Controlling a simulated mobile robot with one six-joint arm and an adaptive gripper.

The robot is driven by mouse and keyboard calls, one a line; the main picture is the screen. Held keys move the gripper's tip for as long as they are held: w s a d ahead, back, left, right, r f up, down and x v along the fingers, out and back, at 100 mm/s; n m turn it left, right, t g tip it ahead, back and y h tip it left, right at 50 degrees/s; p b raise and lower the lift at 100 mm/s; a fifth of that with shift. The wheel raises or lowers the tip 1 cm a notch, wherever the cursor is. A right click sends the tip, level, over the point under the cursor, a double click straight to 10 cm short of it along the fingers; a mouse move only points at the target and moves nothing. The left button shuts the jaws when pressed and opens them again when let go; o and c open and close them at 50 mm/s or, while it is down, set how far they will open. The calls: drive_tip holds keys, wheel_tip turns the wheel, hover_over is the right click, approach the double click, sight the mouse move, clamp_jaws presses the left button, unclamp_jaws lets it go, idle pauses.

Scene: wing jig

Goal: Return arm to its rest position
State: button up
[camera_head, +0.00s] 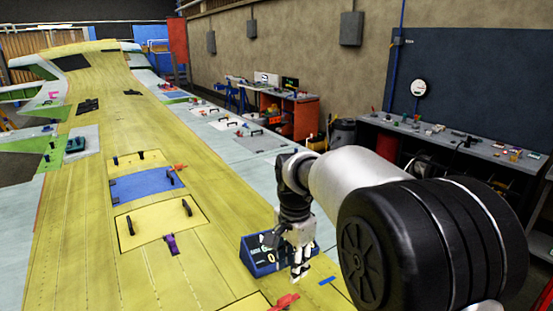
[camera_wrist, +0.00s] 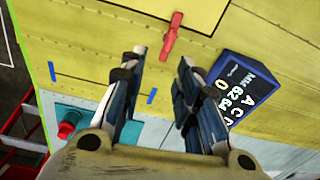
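My arm reaches out from the right in the head view. My gripper (camera_head: 300,272) hangs pointing down above the near right edge of the yellow wing panel (camera_head: 90,220). In the wrist view my gripper (camera_wrist: 163,62) has its two fingers apart, with nothing between them. A blue box with white letters and digits (camera_head: 262,258) stands behind and left of the gripper in the head view. It also shows right of the fingers in the wrist view (camera_wrist: 240,85). The gripper covers part of the box in the head view.
A red clamp (camera_wrist: 172,36) lies ahead of the fingers; a red clamp (camera_head: 285,301) shows at the bottom of the head view. A red knob (camera_wrist: 66,130) is at lower left. Workbenches (camera_head: 450,140) line the wall. Dark handles (camera_head: 187,207) stand up from the wing.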

drive_tip(key=s+d+r+n+t+b, duration=0.1)
drive_tip(key=s+d+n+b, duration=0.15)
drive_tip(key=s, duration=0.35)
drive_tip(key=s+d+r+n+t+b, duration=0.1)
drive_tip(key=s+d+r+n+b, duration=0.2)
drive_tip(key=s, duration=0.4)
drive_tip(key=s+d+f+n+t+b, duration=0.1)
drive_tip(key=s+d+f+n+b, duration=0.1)
drive_tip(key=s+f, duration=0.3)
drive_tip(key=s+d+f+n+t+b, duration=0.1)
drive_tip(key=s+f, duration=0.4)
drive_tip(key=s, duration=0.6)
drive_tip(key=shift+d+n+b, duration=0.85)
drive_tip(key=shift+b, duration=0.4)
drive_tip(key=shift+s, duration=0.1)
